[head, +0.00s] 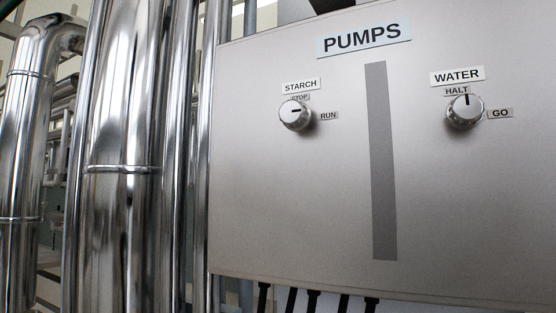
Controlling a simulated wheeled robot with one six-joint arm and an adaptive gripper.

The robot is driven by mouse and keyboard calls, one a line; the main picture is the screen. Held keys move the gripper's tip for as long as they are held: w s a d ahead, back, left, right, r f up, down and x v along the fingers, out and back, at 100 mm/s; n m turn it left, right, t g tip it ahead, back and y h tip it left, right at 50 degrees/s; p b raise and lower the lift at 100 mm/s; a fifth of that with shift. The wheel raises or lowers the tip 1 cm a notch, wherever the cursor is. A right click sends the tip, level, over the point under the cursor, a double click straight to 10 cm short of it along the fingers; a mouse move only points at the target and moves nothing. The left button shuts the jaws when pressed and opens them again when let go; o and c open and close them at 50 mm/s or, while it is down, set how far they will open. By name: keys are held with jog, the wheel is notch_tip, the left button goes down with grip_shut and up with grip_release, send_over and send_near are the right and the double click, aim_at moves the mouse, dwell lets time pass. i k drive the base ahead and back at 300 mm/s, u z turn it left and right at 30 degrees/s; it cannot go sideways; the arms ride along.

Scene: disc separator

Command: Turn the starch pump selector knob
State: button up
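The starch knob (294,113) is a round silver knob on the left half of a grey panel. Its short black mark lies nearly level and runs toward the right, on the side of the RUN label (328,115). The STOP label (300,97) sits just above the knob and is partly covered by it. The STARCH label (300,85) is above that. Nothing touches the knob. My gripper is not in view.
The panel (300,210) is headed PUMPS (362,37). A dark vertical strip (381,160) divides it. At right, the water knob (464,112) has its mark upright toward HALT, with GO (500,113) beside it. Shiny pipes (120,200) stand left; black cables (312,302) hang below.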

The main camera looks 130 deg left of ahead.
aim_at(295, 115)
jog(key=u, duration=3.7)
